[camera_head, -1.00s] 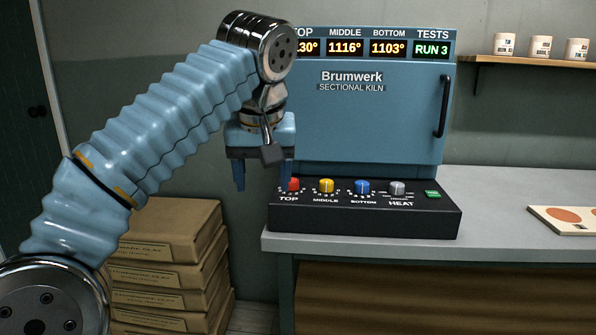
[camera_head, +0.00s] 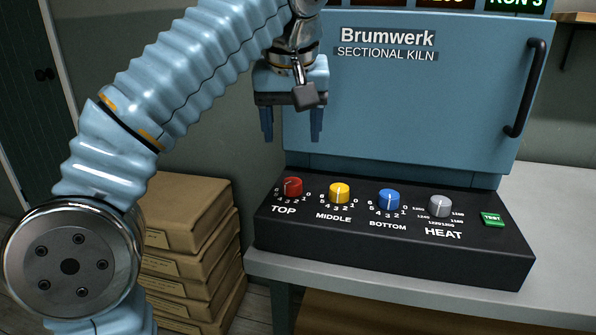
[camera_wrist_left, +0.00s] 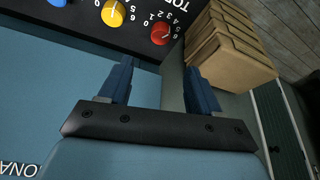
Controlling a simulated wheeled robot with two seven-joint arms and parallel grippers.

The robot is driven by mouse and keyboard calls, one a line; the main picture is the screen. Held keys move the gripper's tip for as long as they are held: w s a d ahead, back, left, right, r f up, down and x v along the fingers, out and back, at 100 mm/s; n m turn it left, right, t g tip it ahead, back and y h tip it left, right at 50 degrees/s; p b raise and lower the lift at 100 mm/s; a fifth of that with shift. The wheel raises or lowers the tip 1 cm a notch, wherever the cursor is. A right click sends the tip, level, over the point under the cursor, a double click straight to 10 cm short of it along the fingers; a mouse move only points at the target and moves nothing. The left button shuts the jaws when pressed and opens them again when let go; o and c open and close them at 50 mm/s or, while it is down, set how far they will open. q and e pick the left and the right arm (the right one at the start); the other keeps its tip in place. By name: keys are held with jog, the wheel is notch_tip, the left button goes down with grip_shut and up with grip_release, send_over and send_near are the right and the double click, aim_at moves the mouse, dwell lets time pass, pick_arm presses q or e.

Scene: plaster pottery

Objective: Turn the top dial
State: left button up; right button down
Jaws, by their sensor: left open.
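The red top dial (camera_head: 292,187) is at the left end of the kiln's black control panel (camera_head: 390,265), above the label TOP. It also shows in the left wrist view (camera_wrist_left: 160,35), beyond the fingertips. My left gripper (camera_head: 291,138) is open and empty, pointing down. In the head view it appears above the red dial, apart from it. In the left wrist view its two blue fingers (camera_wrist_left: 158,72) are spread, with nothing between them. My right gripper is not in view.
Yellow middle (camera_head: 340,192), blue bottom (camera_head: 389,200) and grey heat (camera_head: 440,206) dials sit to the right, then a green TEST button (camera_head: 492,219). The blue kiln (camera_head: 420,110) stands behind the panel. Stacked boxes (camera_head: 190,215) stand left of the table.

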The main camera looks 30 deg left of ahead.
aim_at(292, 181)
pick_arm(q)
jog(key=x, duration=1.2)
jog(key=shift+f, duration=0.15)
jog(key=c, duration=1)
jog(key=n, duration=0.2)
jog(key=n+g+y, duration=0.1)
jog(key=n, duration=0.2)
jog(key=shift+d+n+y, duration=0.1)
jog(key=shift+n+y, duration=0.2)
jog(key=o, duration=1)
